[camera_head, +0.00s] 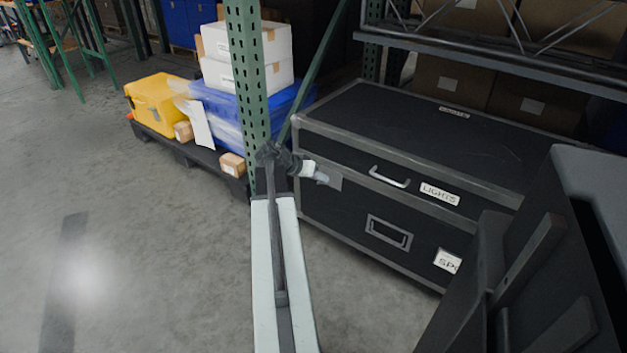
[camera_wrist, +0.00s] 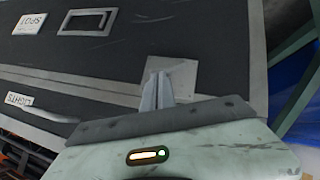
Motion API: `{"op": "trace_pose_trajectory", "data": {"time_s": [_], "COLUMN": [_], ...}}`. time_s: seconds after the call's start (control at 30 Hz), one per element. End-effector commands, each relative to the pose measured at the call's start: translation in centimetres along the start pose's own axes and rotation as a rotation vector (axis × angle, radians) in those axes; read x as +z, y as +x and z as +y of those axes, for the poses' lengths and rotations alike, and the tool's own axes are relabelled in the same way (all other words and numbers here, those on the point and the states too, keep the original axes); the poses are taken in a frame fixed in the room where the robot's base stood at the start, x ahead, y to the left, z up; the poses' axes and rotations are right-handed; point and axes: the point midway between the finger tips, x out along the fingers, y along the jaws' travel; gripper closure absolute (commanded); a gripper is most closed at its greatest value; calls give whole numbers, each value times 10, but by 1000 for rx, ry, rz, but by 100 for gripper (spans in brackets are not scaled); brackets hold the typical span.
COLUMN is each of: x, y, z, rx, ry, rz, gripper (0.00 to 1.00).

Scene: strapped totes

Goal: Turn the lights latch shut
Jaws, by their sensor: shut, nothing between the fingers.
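The black flight case (camera_head: 480,160) carries a white LIGHTS label (camera_head: 440,193) on its lid's front; the label also shows in the wrist view (camera_wrist: 20,99), where the case appears upside down. A plain grey plate (camera_wrist: 186,72) sits on the front near the lid seam, and shows in the head view (camera_head: 335,183). My gripper (camera_head: 321,178) is in front of this plate. In the wrist view its fingers (camera_wrist: 157,86) are together, empty, and overlap the plate. I cannot tell whether they touch it. No separate latch lever is clear; the fingers may hide it.
A lid handle (camera_head: 389,177) and a recessed handle (camera_head: 388,233) are on the case front. A green rack post (camera_head: 246,80) stands close left of the case. A pallet with a yellow case (camera_head: 158,103) and blue totes is behind left. The floor at left is clear.

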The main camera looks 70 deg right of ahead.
Motion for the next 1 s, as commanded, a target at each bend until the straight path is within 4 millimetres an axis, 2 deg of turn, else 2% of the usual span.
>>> {"op": "trace_pose_trajectory", "data": {"time_s": [0.4, 0.7, 1.0], "x": [3, 15, 17], "y": [3, 13, 17], "z": [1, 11, 10], "rx": [-2, -181, -185], "ry": [3, 187, 191], "rz": [0, -3, -9], "gripper": [100, 100, 100]}}
